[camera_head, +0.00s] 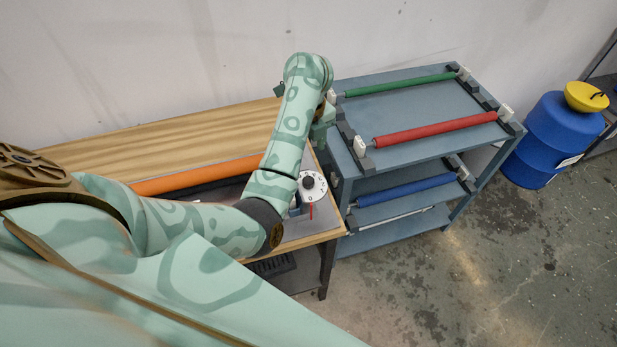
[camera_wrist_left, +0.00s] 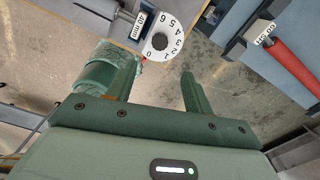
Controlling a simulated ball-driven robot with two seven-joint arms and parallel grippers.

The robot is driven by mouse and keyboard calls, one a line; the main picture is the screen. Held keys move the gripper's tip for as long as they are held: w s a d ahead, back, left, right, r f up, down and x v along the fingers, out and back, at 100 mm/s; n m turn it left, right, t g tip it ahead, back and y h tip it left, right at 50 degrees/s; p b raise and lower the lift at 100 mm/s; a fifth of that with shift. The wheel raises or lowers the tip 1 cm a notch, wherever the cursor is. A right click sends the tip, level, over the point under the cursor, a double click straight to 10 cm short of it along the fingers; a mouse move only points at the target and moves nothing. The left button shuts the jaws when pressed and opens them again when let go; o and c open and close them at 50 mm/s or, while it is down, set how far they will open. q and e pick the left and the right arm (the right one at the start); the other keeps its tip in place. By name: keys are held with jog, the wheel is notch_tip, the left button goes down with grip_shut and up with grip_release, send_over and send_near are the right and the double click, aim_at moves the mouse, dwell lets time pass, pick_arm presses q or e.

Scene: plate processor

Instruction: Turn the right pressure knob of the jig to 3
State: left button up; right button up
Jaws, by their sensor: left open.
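The right pressure knob is a black knob (camera_head: 308,182) on a white numbered dial (camera_head: 318,191), at the right end of the jig on the wooden table. In the left wrist view the black knob (camera_wrist_left: 160,41) sits on the dial (camera_wrist_left: 169,23), whose numbers run from 0 to 6. A red pointer (camera_head: 311,211) shows by the dial; in the wrist view red shows close to the 0. My left gripper (camera_head: 323,125) is partly hidden by its own arm. Its fingers (camera_wrist_left: 158,75) are apart and empty, clear of the knob. My right gripper is out of view.
An orange roller (camera_head: 197,175) lies in the jig, partly behind my arm. A blue-grey shelf cart (camera_head: 400,105) with green, red and blue rollers stands right of the table. A blue barrel (camera_head: 550,138) is farther right. Floor in front of the cart is clear.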

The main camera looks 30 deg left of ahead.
aim_at(309, 180)
pick_arm(q)
notch_tip(309, 180, down, 13)
jog(key=b, duration=0.5)
jog(key=shift+r, duration=0.1)
jog(key=c, duration=1)
